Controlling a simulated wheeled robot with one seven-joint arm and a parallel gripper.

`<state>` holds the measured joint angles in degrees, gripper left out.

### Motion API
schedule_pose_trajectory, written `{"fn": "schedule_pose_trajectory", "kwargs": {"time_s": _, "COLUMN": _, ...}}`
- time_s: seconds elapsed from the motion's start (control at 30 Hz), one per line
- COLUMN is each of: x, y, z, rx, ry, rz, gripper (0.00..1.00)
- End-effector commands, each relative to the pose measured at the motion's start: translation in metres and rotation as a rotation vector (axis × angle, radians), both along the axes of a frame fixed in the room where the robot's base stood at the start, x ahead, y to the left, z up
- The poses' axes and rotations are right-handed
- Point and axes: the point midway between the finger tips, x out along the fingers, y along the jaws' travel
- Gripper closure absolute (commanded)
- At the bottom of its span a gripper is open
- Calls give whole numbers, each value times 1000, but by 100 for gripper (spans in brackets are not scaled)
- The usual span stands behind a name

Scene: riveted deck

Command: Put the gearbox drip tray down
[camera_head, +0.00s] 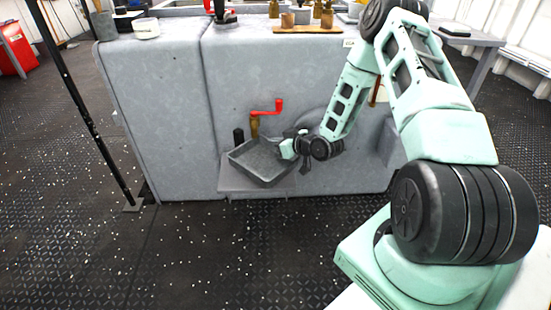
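The gearbox drip tray (264,178) is a shallow, dark grey square tray with a raised rim. It sits at or just above a grey ledge (230,184) that sticks out low from the front of a grey cabinet; I cannot tell whether it touches. My gripper (290,149) is at the tray's right rim, reaching in from the right. Its fingertips are small here and overlap the rim, so whether they are closed on it is unclear.
A red crank handle (266,108) on a brass stem stands behind the tray, beside a small black post (239,136). The grey cabinet (160,105) rises behind. A thin black pole (86,115) stands at left. The speckled floor (150,250) in front is clear.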

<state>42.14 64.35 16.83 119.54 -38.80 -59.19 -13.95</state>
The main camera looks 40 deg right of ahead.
Motion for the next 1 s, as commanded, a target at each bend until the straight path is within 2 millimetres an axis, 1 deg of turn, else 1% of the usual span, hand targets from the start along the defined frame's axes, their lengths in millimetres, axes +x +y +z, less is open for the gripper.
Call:
{"fn": "schedule_pose_trajectory", "kwargs": {"time_s": 0.17, "x": 1, "y": 0, "z": -11, "rx": -1, "ry": -4, "rz": -1, "gripper": 100}}
{"fn": "schedule_pose_trajectory", "kwargs": {"time_s": 0.27, "x": 0, "y": 0, "z": -25, "rx": -1, "ry": -4, "rz": -1, "gripper": 100}}
{"fn": "schedule_pose_trajectory", "kwargs": {"time_s": 0.4, "x": 0, "y": 0, "z": -52, "rx": 0, "ry": -4, "rz": -1, "gripper": 100}}
{"fn": "schedule_pose_trajectory", "kwargs": {"time_s": 0.43, "x": 1, "y": -1, "z": -54, "rx": 0, "ry": -6, "rz": -1, "gripper": 100}}
{"fn": "schedule_pose_trajectory", "kwargs": {"time_s": 0.77, "x": 4, "y": -2, "z": -53, "rx": -1, "ry": -5, "rz": 0, "gripper": 100}}
{"fn": "schedule_pose_trajectory", "kwargs": {"time_s": 0.9, "x": 4, "y": -2, "z": -57, "rx": -1, "ry": -4, "rz": 0, "gripper": 100}}
{"fn": "schedule_pose_trajectory", "kwargs": {"time_s": 0.93, "x": 4, "y": -2, "z": -56, "rx": -1, "ry": -4, "rz": 0, "gripper": 89}}
{"fn": "schedule_pose_trajectory", "kwargs": {"time_s": 0.97, "x": 4, "y": -2, "z": -56, "rx": -1, "ry": -4, "rz": 0, "gripper": 81}}
{"fn": "schedule_pose_trajectory", "kwargs": {"time_s": 1.0, "x": 4, "y": -2, "z": -56, "rx": -1, "ry": -4, "rz": 0, "gripper": 76}}
